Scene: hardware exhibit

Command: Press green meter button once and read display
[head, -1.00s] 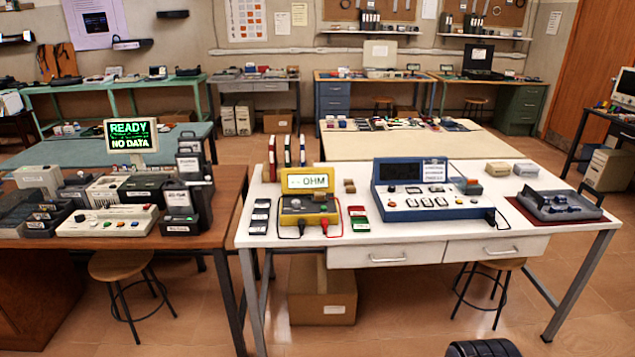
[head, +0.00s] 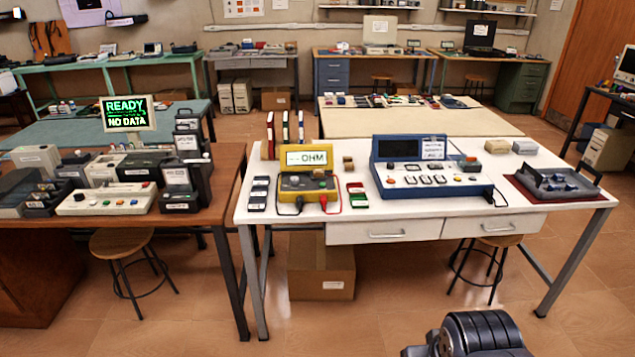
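A yellow meter (head: 308,184) stands on the white table, left of the blue console. Its upright display (head: 308,159) reads "-- OHM". Its panel has a few small buttons and knobs, too small for me to pick out a green button for certain. A black and a red lead come from its front. A dark ribbed part of my arm (head: 478,332) shows at the bottom edge, well in front of the table and apart from the meter. My gripper's fingers are not in view.
A blue console (head: 432,192) stands right of the meter. Dark cards (head: 258,194) lie to its left, and red and green cards (head: 357,197) to its right. A grey tray (head: 556,183) is at the right. A monitor (head: 128,113) on the brown table (head: 222,205) reads "READY NO DATA".

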